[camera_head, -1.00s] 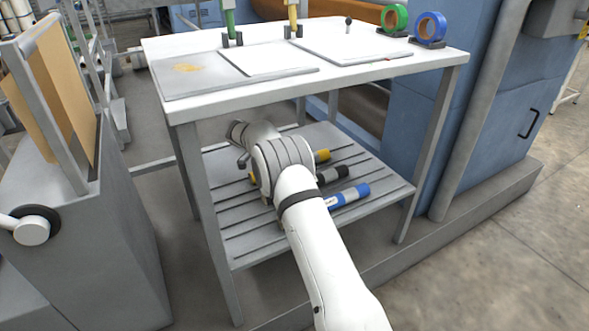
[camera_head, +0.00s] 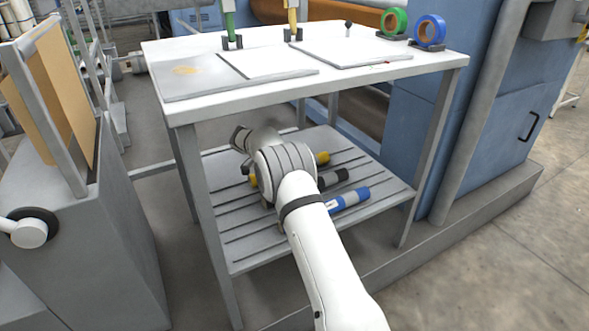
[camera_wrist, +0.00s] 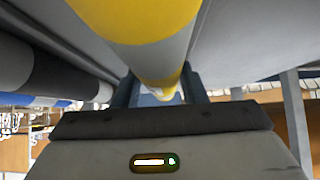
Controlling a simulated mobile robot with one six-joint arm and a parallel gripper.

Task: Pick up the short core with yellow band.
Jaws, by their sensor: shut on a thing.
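The grey core with yellow bands (camera_wrist: 150,62) runs between the fingers of my gripper (camera_wrist: 160,92) in the wrist view. The gripper is shut on it. In the head view the core's yellow end (camera_head: 322,158) shows past my arm, over the slatted lower shelf (camera_head: 262,243). My arm hides its middle and the gripper there. I cannot tell whether the core touches the slats.
A black-banded core (camera_head: 334,177) and a blue-banded core (camera_head: 348,198) lie beside it on the shelf. The white tabletop (camera_head: 430,60) is above, with table legs around. A blue cabinet (camera_head: 480,130) stands at the right.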

